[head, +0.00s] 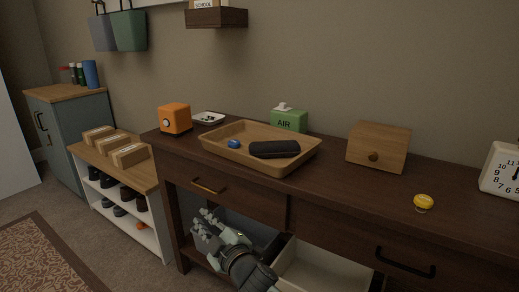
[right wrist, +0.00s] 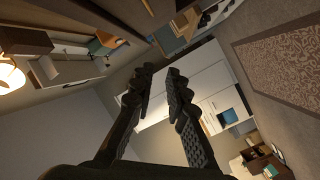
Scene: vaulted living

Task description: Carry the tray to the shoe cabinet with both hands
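The wooden tray (head: 276,168) sits on the dark console table, holding a dark case (head: 274,149) and a small blue object (head: 234,143). To the left stands a low white shoe cabinet (head: 151,219) with a wooden top and dark shoes on its shelves. My right gripper (head: 203,224) is in front of the console, below and left of the tray and apart from it. In the right wrist view its two fingers (right wrist: 161,70) stand apart with nothing between them. My left gripper is not in view.
Several cardboard boxes (head: 130,155) cover much of the shoe cabinet's top. An open drawer (head: 322,270) juts out below.

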